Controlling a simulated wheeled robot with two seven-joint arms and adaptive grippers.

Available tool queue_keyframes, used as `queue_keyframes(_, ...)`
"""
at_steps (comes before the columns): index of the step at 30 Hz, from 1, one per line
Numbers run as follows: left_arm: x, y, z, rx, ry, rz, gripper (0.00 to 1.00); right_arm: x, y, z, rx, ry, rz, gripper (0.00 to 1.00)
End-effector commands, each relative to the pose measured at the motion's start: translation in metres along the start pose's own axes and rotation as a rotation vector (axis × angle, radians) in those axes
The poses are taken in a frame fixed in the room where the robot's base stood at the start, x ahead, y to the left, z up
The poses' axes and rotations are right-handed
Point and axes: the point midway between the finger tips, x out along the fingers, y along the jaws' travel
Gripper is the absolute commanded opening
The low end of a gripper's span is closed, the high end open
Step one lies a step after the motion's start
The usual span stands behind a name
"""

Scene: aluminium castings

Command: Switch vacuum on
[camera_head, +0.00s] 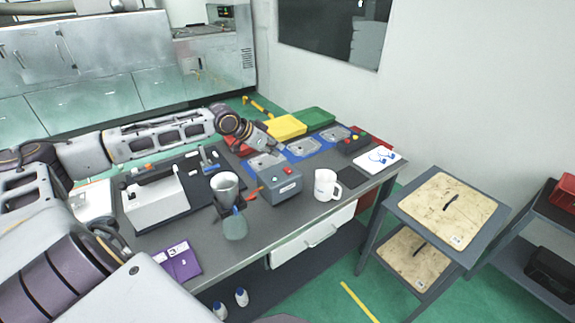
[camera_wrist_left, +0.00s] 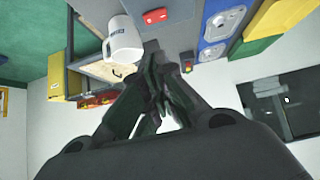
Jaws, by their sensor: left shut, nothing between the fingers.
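A darker box (camera_head: 352,143) with red and yellow knobs sits at the bench's far right end. I cannot tell which one switches the vacuum. My left gripper (camera_head: 272,143) hangs over the back of the bench, beyond the grey box and apart from it. In the left wrist view its fingers (camera_wrist_left: 166,92) are shut and empty. My right gripper is not in view.
Blue trays (camera_head: 303,149) with metal castings, plus yellow (camera_head: 285,127) and green bins (camera_head: 315,118), line the back. A small wooden-topped table (camera_head: 450,235) stands at right.

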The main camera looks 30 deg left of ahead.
Motion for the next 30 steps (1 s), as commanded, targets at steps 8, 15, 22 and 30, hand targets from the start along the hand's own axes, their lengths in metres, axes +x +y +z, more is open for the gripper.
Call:
queue_keyframes(8, 0.009, 0.0, 0.0, -0.003, 0.001, 0.002, 0.0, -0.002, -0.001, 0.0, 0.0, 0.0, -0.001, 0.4)
queue_keyframes(15, 0.017, 0.002, -0.001, 0.0, 0.0, 0.003, 0.0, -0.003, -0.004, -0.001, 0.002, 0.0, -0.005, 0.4)
queue_keyframes(22, 0.028, 0.001, -0.001, 0.0, 0.0, 0.002, 0.0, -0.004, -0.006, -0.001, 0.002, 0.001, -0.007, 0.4)
queue_keyframes(30, 0.043, 0.003, -0.001, 0.001, -0.001, 0.004, 0.0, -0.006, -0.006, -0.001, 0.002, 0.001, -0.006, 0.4)
